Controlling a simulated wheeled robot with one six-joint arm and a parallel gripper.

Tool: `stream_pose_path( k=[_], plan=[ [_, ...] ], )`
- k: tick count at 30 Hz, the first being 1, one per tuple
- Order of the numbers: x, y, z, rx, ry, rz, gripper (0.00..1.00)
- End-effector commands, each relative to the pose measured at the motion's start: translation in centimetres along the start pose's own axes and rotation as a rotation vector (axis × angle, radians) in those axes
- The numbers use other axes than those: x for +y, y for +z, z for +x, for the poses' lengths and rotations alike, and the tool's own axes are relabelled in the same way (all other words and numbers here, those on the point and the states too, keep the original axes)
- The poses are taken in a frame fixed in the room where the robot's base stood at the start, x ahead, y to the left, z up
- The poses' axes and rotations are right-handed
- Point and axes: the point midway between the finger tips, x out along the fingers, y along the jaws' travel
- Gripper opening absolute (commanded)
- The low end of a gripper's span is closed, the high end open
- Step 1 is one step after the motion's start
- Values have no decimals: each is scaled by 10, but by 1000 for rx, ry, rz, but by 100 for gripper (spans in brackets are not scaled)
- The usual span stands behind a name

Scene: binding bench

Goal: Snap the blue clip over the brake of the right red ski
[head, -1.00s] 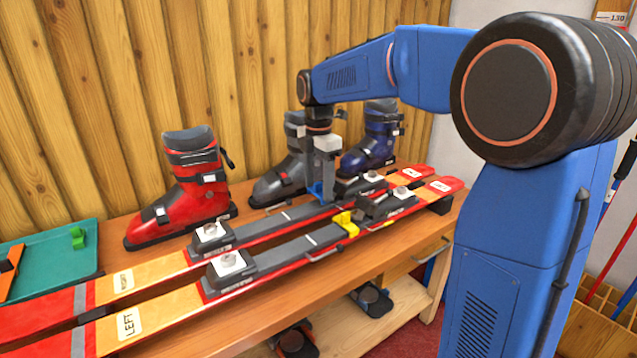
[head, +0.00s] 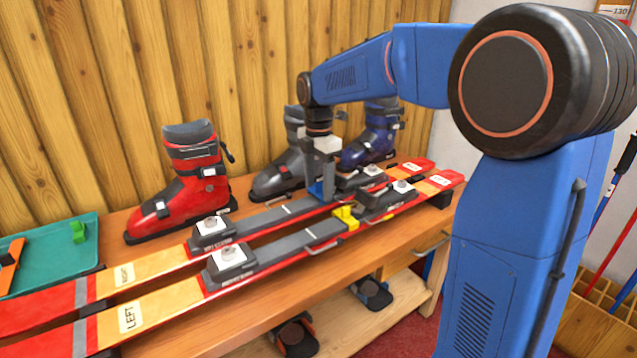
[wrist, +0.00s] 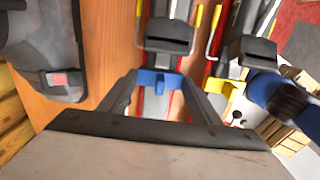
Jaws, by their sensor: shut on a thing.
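The right red ski (head: 124,274) lies behind the left red ski (head: 130,317) on the bench, both with grey bindings. My gripper (head: 326,190) points down over the right ski at its rear binding. In the wrist view my gripper (wrist: 160,92) is shut on the blue clip (wrist: 160,82), which lies across the ski just beside the black heel piece (wrist: 170,36). The wire brake (wrist: 139,28) shows around that heel piece. In the head view the blue clip (head: 316,190) is mostly hidden by the fingers. I cannot tell whether it touches the brake.
A yellow clip (head: 345,217) sits on the left ski beside my gripper; it also shows in the wrist view (wrist: 224,88). A red boot (head: 190,185), a grey boot (head: 285,175) and a blue boot (head: 372,140) stand behind the skis. A green tray (head: 70,255) is at the left.

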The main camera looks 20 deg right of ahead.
Motion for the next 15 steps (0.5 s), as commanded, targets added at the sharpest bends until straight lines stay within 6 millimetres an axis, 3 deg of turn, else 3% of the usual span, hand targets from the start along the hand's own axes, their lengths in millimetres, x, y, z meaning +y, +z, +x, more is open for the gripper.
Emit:
stream_pose_path(
  k=[15],
  plan=[
    [0,0,10,0,1,0,32]
  ],
)
